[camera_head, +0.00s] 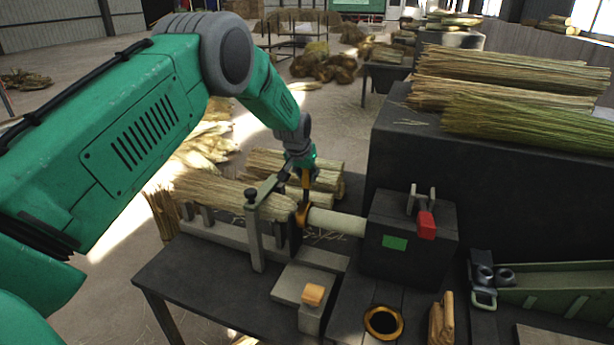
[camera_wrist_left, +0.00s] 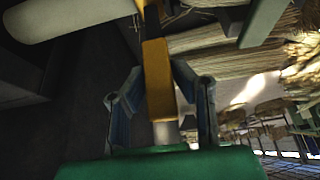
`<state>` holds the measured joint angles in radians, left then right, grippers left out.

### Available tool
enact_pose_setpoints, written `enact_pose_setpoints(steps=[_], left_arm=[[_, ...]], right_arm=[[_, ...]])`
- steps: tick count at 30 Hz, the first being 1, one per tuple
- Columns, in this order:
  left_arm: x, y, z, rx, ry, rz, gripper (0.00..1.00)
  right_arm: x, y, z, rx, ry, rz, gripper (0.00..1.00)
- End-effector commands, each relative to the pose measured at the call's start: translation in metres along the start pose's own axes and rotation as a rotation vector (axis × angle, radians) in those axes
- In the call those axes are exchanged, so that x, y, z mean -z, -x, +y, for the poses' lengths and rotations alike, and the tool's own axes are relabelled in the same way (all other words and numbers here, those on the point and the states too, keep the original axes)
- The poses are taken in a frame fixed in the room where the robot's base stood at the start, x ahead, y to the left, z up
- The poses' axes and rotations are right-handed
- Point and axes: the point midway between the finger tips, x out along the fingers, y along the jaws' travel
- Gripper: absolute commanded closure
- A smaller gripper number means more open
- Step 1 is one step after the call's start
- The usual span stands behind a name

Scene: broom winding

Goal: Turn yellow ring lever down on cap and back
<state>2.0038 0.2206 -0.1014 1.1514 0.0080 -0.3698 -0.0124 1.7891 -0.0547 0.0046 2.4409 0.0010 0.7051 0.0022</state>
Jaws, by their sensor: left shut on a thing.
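The yellow ring (camera_head: 303,216) sits around the pale broom handle, at the end of the straw bundle on the bench. Its yellow lever (camera_wrist_left: 158,80) stands roughly upright from it. My left gripper (camera_head: 304,180) comes down from above and is shut on the lever. In the left wrist view the lever lies between the two fingers of the left gripper (camera_wrist_left: 160,102). The pale handle (camera_head: 338,222) runs from the ring to a dark box on the right. A dark plate beside the ring is partly hidden, and I cannot tell which part is the cap. My right gripper is not in view.
A grey clamp post (camera_head: 254,235) stands close left of the ring. The dark box (camera_head: 400,262) with a red button (camera_head: 427,225) stands on the right. A straw bundle (camera_head: 215,193) lies left of the ring. An orange button (camera_head: 313,294) is in front.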

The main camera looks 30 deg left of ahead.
Motion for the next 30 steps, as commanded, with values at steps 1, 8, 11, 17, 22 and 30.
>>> enact_pose_setpoints(steps=[1,8,11,17,22,30], left_arm=[[0.004,0.001,0.001,-0.001,0.000,0.010,1.00],[0.004,0.001,0.001,-0.001,0.000,0.012,0.59],[0.003,0.001,0.001,-0.001,0.000,0.009,0.59],[0.002,0.004,0.001,-0.002,0.000,0.009,0.59],[0.003,0.021,0.002,-0.001,-0.001,0.010,0.59],[0.004,0.076,0.001,-0.002,-0.001,0.009,0.59]], right_arm=[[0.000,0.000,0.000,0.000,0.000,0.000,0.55],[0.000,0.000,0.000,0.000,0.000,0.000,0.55],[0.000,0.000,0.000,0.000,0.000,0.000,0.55],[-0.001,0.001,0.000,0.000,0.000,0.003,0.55],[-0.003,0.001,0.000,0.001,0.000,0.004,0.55],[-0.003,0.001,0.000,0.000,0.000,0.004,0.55]])
